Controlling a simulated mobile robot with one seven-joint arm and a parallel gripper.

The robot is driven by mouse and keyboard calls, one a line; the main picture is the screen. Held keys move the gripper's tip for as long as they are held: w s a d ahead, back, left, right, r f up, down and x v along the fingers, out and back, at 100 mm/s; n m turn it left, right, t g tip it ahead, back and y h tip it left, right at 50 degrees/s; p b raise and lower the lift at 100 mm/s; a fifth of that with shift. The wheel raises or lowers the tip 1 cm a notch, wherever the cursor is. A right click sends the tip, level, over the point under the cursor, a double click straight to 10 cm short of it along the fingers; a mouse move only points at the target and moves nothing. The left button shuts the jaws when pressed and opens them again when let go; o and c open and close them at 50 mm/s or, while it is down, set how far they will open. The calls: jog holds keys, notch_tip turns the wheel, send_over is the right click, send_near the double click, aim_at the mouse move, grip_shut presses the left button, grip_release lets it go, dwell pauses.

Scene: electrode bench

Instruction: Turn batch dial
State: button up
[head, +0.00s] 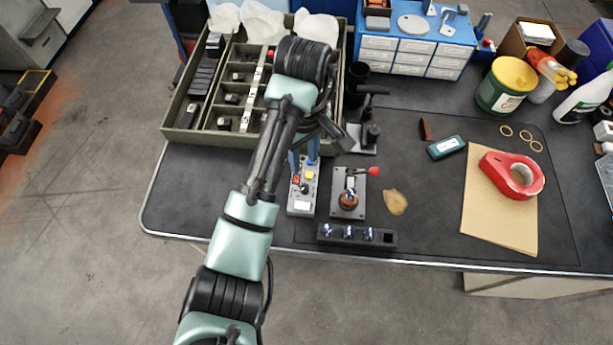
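A small grey control box (301,202) lies on the dark bench mat, with a yellow button (309,173), a small red control (296,179) and a pale label on its face. I cannot tell for certain which control is the batch dial; it may be partly hidden by my gripper. My gripper (303,163) is over the far end of this box, with its two blue fingers pointing down and a gap between them. Nothing can be seen held in it. Whether a finger touches the box is too small to tell.
Right of the box stands a grey fixture (348,205) with a red-tipped lever (373,171). A black rack (357,236) lies at the front edge. A divided tray (180,135) is behind left.

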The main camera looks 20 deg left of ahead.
aim_at(304, 187)
notch_tip(304, 187, down, 12)
jog(key=shift+r+b, duration=0.1)
jog(key=shift+b, duration=0.3)
grip_shut()
